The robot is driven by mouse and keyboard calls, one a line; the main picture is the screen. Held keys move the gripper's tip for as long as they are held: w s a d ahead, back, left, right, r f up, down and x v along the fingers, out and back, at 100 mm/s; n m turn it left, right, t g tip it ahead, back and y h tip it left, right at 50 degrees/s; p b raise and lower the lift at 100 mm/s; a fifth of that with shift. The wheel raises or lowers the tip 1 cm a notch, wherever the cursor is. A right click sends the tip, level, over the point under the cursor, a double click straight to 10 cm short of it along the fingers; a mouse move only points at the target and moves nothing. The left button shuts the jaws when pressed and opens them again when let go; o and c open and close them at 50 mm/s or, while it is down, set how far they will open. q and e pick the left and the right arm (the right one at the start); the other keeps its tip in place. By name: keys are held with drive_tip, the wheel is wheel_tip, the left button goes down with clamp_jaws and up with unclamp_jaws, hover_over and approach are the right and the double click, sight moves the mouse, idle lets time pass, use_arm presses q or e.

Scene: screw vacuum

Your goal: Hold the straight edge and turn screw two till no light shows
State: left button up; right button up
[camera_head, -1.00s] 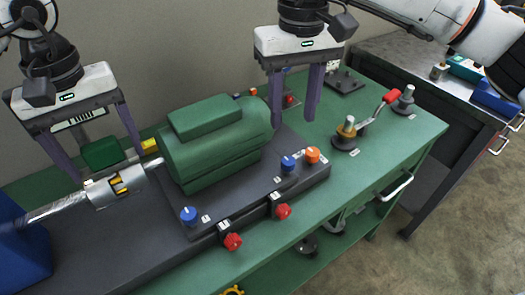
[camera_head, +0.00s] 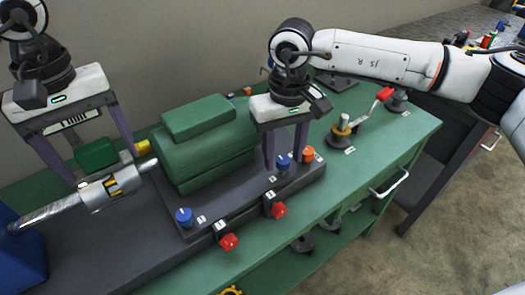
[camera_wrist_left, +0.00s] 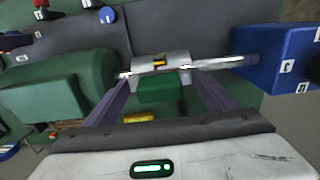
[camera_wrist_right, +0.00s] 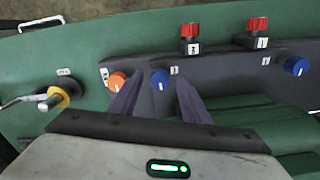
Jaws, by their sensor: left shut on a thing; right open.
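My left gripper (camera_head: 100,150) is shut on a green block (camera_head: 96,154), which I take to be the straight edge's handle. It sits against the silver coupling (camera_head: 100,194); the left wrist view shows the block (camera_wrist_left: 158,90) between the fingers. Any light gap is too small to tell. My right gripper (camera_head: 285,162) is open, pointing down at a blue knob screw (camera_head: 283,163). In the right wrist view this knob (camera_wrist_right: 160,78) shows between the apart fingertips. Another blue knob (camera_head: 184,217) and two red screws (camera_head: 229,242) (camera_head: 277,210) line the dark base. Their small labels are hard to read.
The green motor (camera_head: 200,145) stands on the dark base beside my right gripper. An orange knob (camera_head: 307,154) is close to its right finger. A red-handled crank (camera_head: 384,94) stands further right on the green table (camera_head: 400,140). A blue block (camera_head: 22,250) is at lower left.

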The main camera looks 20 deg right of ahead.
drive_tip(key=c, duration=1)
drive_tip(key=shift+c, duration=0.2)
drive_tip(key=m, duration=0.4)
drive_tip(key=shift+m, duration=0.4)
drive_tip(key=m, duration=0.4)
drive_tip(key=shift+m, duration=0.3)
drive_tip(key=m, duration=0.4)
drive_tip(key=shift+m, duration=0.3)
drive_tip(key=m, duration=0.4)
drive_tip(key=shift+r+m, duration=0.1)
drive_tip(key=shift+m, duration=0.3)
